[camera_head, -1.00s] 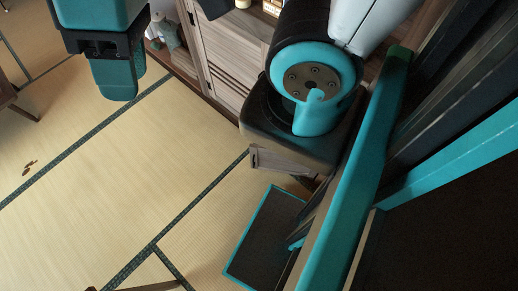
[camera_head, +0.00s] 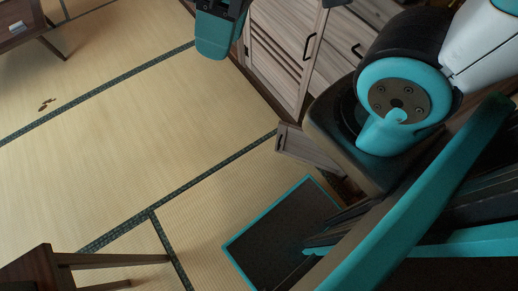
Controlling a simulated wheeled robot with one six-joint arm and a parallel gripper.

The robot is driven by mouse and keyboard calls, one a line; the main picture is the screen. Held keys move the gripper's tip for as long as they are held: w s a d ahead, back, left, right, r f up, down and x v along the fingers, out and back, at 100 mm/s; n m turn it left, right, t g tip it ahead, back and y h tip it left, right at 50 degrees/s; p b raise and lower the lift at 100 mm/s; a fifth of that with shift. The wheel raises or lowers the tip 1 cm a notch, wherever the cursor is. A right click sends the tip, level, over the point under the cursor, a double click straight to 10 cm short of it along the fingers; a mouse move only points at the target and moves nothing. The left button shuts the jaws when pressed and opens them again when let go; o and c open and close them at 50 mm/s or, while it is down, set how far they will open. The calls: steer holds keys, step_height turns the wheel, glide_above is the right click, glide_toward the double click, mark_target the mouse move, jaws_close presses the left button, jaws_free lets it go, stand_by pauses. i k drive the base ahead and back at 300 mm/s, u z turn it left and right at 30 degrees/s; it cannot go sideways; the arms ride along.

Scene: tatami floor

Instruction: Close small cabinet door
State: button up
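A wooden cabinet (camera_head: 288,42) with a slatted door and a dark handle stands at the top, right of centre. A small wooden panel (camera_head: 305,148) juts out from beside my arm's base over the mat. It looks like a cabinet door standing open, but my arm hides where it joins. My gripper (camera_head: 216,36) shows as a teal and black part at the top edge, in front of the cabinet front in the picture. It is apart from the jutting panel. Its fingers are partly cut off, and I cannot tell whether they are open.
A brown wooden stool or small table (camera_head: 40,268) stands at the lower left. A low table (camera_head: 22,28) is at the upper left. Small brown bits (camera_head: 46,104) lie on the tatami (camera_head: 140,130), which is otherwise clear in the middle.

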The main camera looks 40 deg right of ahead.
mark_target(291, 141)
steer(key=u, duration=0.55)
steer(key=i, duration=3.2)
steer(key=z, duration=4.4)
